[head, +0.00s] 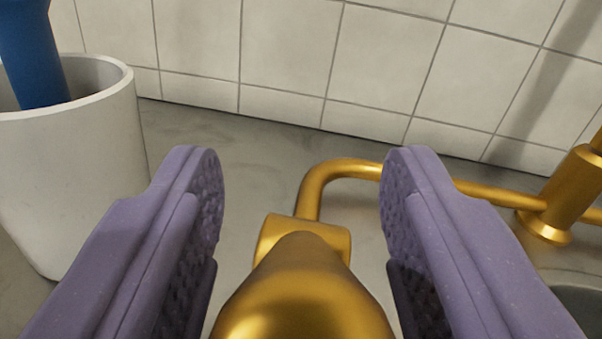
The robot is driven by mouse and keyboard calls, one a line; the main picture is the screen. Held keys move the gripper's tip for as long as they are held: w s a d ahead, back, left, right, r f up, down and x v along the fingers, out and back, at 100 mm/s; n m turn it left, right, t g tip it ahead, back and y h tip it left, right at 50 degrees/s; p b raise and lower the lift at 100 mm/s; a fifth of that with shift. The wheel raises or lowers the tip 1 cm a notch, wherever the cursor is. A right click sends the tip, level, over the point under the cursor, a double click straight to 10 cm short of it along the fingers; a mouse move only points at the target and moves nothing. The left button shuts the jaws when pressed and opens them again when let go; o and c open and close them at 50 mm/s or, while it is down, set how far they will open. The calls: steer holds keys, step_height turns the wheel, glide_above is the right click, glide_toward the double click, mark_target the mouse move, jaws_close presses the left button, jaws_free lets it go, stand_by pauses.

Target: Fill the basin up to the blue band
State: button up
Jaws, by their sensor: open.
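My gripper (303,190) is open, with one purple finger on each side of a gold tap fitting. The fitting's rounded, tapered front part (303,300) lies low between the fingers, with a gap to each fingertip. Whether this part is a handle or a spout I cannot tell. A gold pipe (345,170) bends from the fitting's collar and runs right, behind the right finger, to a gold upright post (568,195). A curved, dark rim at the lower right corner may be the basin (585,292); its inside, the water level and any blue band are out of view.
A white cup (75,170) stands at the left, close to the left finger, with a blue rod-like thing (33,55) in it. The grey counter (250,150) is bare behind the fitting. A white tiled wall (290,50) closes the back.

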mark_target(302, 230)
jaws_close()
steer(key=shift+r, duration=0.1)
steer(key=shift+w+r+g+p, duration=0.35)
steer(key=shift+g+p, duration=0.35)
steer(key=shift+p, duration=0.25)
steer(key=g+p, duration=0.1)
steer(key=w+g+p, duration=0.1)
steer(key=shift+r+h+p, duration=0.3)
steer(key=shift+r+p, duration=0.05)
steer(key=shift+r, duration=0.05)
steer(key=w+g+p, duration=0.2)
steer(key=g+p, duration=0.1)
steer(key=shift+a+r+m, duration=0.1)
steer(key=shift+m, duration=0.3)
steer(key=shift+w+f+g+h+p, duration=0.15)
steer(key=shift+w+g+p, duration=0.15)
steer(key=shift+g+p, duration=0.35)
steer(key=shift+w+f+g+h+p, duration=0.15)
steer(key=shift+w+g+p, duration=0.1)
steer(key=shift+g+p, duration=0.4)
